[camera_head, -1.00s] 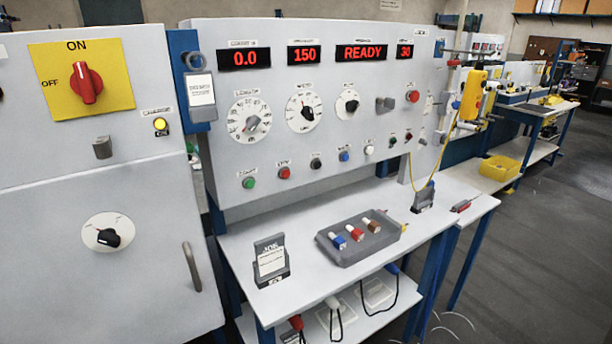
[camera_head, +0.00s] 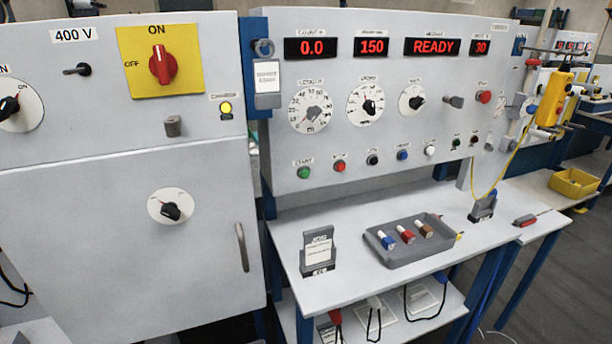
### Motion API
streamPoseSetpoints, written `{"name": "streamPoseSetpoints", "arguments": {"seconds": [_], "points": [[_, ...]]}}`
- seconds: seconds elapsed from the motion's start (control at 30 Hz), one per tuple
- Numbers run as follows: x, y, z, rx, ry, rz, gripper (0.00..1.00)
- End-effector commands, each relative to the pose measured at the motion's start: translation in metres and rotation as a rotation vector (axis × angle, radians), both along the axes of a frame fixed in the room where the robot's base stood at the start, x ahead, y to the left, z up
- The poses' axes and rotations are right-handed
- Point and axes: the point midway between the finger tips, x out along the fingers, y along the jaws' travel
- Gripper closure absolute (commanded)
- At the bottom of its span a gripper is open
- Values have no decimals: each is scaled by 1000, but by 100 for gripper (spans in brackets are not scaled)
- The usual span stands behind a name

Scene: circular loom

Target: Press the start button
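A green button (camera_head: 304,172) sits at the left end of the button row on the grey control panel (camera_head: 450,110); the small label above it seems to read START. A red button (camera_head: 339,166) is just to its right, followed by black, blue and white ones. The panel displays read 0.0, 150, READY (camera_head: 432,47) and 30 in red. My gripper is not in view, so its state and its distance from the green button do not show.
A bench (camera_head: 350,290) below the panel holds a card stand (camera_head: 318,252) and a grey tray (camera_head: 385,255) with several coloured pieces. A grey cabinet (camera_head: 110,240) with a red ON/OFF switch (camera_head: 162,63) stands at left. A yellow pendant (camera_head: 553,98) hangs at right.

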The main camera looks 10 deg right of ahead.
Motion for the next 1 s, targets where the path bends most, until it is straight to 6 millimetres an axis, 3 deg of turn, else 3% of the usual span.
{"name": "streamPoseSetpoints", "arguments": {"seconds": [0.03, 0.23, 1.0], "points": [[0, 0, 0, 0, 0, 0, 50], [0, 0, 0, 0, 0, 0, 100], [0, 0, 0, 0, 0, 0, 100]]}}
